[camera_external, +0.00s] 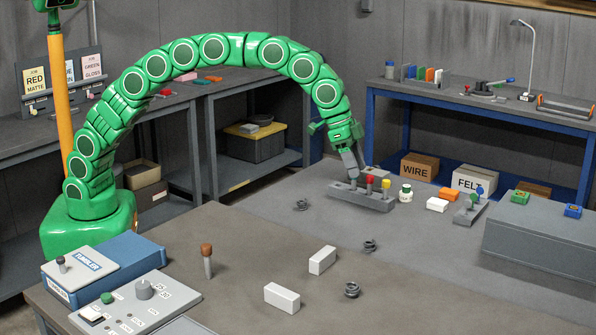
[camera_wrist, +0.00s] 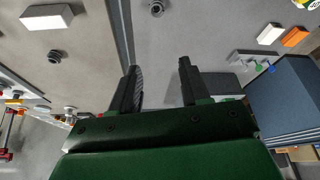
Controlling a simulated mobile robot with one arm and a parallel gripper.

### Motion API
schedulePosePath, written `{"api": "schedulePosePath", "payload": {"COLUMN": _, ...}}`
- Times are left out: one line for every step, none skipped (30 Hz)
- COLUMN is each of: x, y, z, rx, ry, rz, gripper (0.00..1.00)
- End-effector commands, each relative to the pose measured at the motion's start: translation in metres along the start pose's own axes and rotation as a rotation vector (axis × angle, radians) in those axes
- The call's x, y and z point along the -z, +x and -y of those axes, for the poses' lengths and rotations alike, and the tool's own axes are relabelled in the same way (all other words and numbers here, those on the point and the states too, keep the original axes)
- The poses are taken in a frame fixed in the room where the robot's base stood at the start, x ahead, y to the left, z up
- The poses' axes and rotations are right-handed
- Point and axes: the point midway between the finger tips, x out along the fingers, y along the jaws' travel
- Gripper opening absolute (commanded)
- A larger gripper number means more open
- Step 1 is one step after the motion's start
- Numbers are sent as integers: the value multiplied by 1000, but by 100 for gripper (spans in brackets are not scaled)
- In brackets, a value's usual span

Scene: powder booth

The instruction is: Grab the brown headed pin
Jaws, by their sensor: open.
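The brown headed pin (camera_external: 206,260) stands upright on the near table, left of the white blocks, with a rust-brown head on a grey shank. I cannot make it out in the wrist view. My gripper (camera_external: 353,178) is far from it, to the right and farther back, pointing down by the left end of a grey rack (camera_external: 372,201) with red and yellow knobs. In the wrist view my gripper (camera_wrist: 158,66) has its two dark fingers apart, with only bare surface between them.
Two white blocks (camera_external: 322,260) (camera_external: 282,298) and dark coils (camera_external: 351,290) (camera_external: 369,246) lie right of the pin. A blue TUMBLER box (camera_external: 120,258) and control panel (camera_external: 150,298) stand to its left. A smaller rack (camera_external: 470,214) and grey box (camera_external: 540,240) are at right.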

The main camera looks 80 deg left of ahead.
Motion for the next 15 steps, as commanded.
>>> {"api": "schedulePosePath", "payload": {"x": 2, "y": -4, "z": 0, "rx": 0, "ry": 0, "rz": -1, "gripper": 46}}
{"api": "schedulePosePath", "payload": {"x": 3, "y": -7, "z": 0, "rx": 0, "ry": 0, "rz": 0, "gripper": 46}}
{"api": "schedulePosePath", "payload": {"x": 4, "y": -10, "z": 0, "rx": 0, "ry": 0, "rz": 0, "gripper": 46}}
{"api": "schedulePosePath", "payload": {"x": 5, "y": -13, "z": 0, "rx": 1, "ry": 0, "rz": 0, "gripper": 46}}
{"api": "schedulePosePath", "payload": {"x": 5, "y": -14, "z": -3, "rx": 2, "ry": 7, "rz": 2, "gripper": 46}}
{"api": "schedulePosePath", "payload": {"x": 3, "y": -12, "z": -9, "rx": 4, "ry": 24, "rz": 9, "gripper": 46}}
{"api": "schedulePosePath", "payload": {"x": 2, "y": -11, "z": -12, "rx": 7, "ry": 35, "rz": 13, "gripper": 46}}
{"api": "schedulePosePath", "payload": {"x": 0, "y": -10, "z": -15, "rx": 10, "ry": 45, "rz": 17, "gripper": 46}}
{"api": "schedulePosePath", "payload": {"x": -1, "y": -9, "z": -19, "rx": 13, "ry": 59, "rz": 22, "gripper": 46}}
{"api": "schedulePosePath", "payload": {"x": -2, "y": -9, "z": -23, "rx": 15, "ry": 70, "rz": 26, "gripper": 46}}
{"api": "schedulePosePath", "payload": {"x": -3, "y": -8, "z": -26, "rx": 18, "ry": 82, "rz": 30, "gripper": 46}}
{"api": "schedulePosePath", "payload": {"x": -5, "y": -8, "z": -31, "rx": 22, "ry": 97, "rz": 34, "gripper": 46}}
{"api": "schedulePosePath", "payload": {"x": -6, "y": -7, "z": -35, "rx": 25, "ry": 109, "rz": 38, "gripper": 46}}
{"api": "schedulePosePath", "payload": {"x": -8, "y": -7, "z": -40, "rx": 29, "ry": 125, "rz": 43, "gripper": 46}}
{"api": "schedulePosePath", "payload": {"x": -10, "y": -6, "z": -45, "rx": 33, "ry": 145, "rz": 50, "gripper": 46}}
